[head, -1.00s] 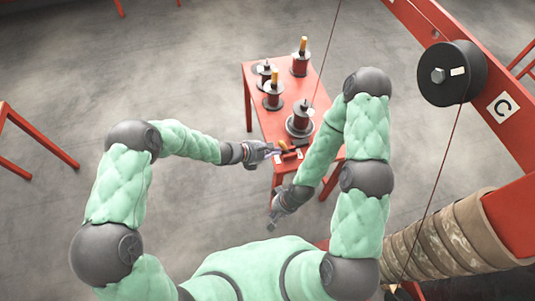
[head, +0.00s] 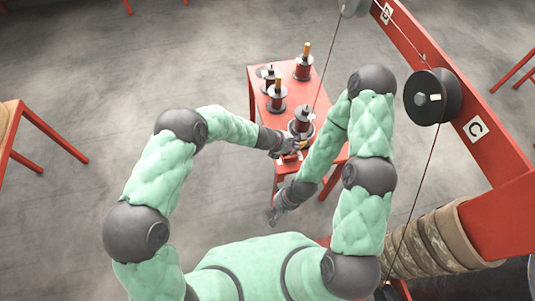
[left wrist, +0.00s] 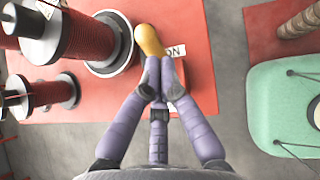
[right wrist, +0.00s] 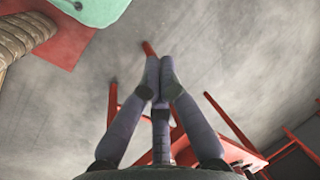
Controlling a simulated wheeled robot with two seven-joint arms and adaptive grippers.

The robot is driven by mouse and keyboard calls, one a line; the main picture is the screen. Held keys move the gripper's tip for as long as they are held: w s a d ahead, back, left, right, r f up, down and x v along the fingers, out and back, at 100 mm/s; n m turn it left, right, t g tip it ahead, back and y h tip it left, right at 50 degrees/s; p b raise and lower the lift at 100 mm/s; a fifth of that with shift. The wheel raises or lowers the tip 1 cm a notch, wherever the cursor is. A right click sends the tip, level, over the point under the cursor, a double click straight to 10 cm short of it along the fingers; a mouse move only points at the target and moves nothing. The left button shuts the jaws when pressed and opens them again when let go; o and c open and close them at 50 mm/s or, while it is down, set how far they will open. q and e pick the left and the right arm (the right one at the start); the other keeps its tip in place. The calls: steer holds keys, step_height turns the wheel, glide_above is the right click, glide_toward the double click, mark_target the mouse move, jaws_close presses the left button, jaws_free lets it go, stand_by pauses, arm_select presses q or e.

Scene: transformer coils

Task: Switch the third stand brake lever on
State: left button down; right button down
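A lever with an orange-yellow handle (left wrist: 150,40) shows in the left wrist view, beside a white label reading "ON" (left wrist: 174,51) on a red base. My left gripper (left wrist: 159,76) has its fingertips together at the near end of this handle. The handle reaches beyond the tips, and I cannot tell whether they pinch it or only touch it. In the head view my left gripper (head: 296,147) is at the near end of the red table, close to the nearest spool (head: 301,122). My right gripper (head: 274,217) hangs low, left of its forearm; its fingertips (right wrist: 159,77) are together and empty.
The red table (head: 290,82) carries several spools on round bases, some with orange tops. A red beam (head: 470,105) with a black pulley (head: 432,97) and a thin wire is at the right, above a large wound coil (head: 440,238).

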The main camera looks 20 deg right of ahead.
arm_select(q)
steer(key=shift+d, duration=0.45)
arm_select(e)
steer(key=shift+f, duration=0.1)
arm_select(q)
steer(key=shift+d, duration=0.1)
steer(key=shift+r, duration=0.2)
steer(key=shift+s+a+r, duration=0.1)
steer(key=shift+a+r, duration=0.1)
steer(key=shift+a, duration=0.1)
steer(key=v, duration=1.1)
arm_select(e)
steer(key=shift+s+d+f, duration=0.1)
steer(key=shift+d+f, duration=0.1)
steer(key=shift+d, duration=0.3)
steer(key=shift+d+f, duration=0.15)
steer(key=shift+d, duration=0.3)
arm_select(q)
steer(key=shift+s+a, duration=0.1)
